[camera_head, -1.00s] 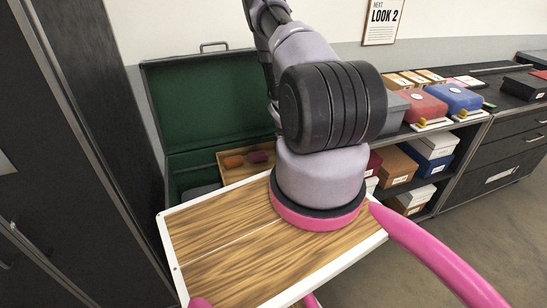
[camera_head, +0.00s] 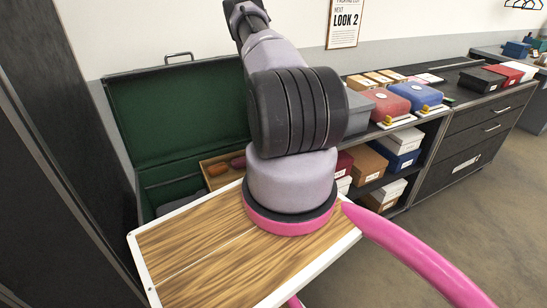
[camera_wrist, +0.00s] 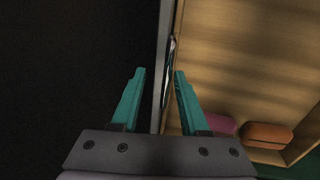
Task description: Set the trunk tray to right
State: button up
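The trunk (camera_head: 165,120) stands open against the wall, its raised lid lined in green. The wooden trunk tray (camera_head: 208,182) shows in its right part, partly hidden by my arm, with an orange item (camera_head: 218,170) and a dark red item (camera_head: 238,162) in it. In the wrist view, the tray's pale wood (camera_wrist: 245,65) fills the right side, with the orange and magenta items at lower right. My gripper (camera_wrist: 160,73) has its two teal fingers apart. A grey edge with a shiny metal piece (camera_wrist: 169,75) runs between or beyond them; contact is unclear. The head view hides my gripper.
A dark cabinet (camera_head: 55,140) stands close on the left. A shelf unit (camera_head: 415,133) with several boxes and red and blue cases runs along the wall to the right. The floor (camera_head: 480,230) at right is clear.

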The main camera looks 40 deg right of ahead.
jog(key=shift+w+a, duration=0.1)
jog(key=shift+a, duration=0.1)
jog(key=shift+r, duration=0.15)
jog(key=v, duration=1)
jog(key=shift+r, duration=0.25)
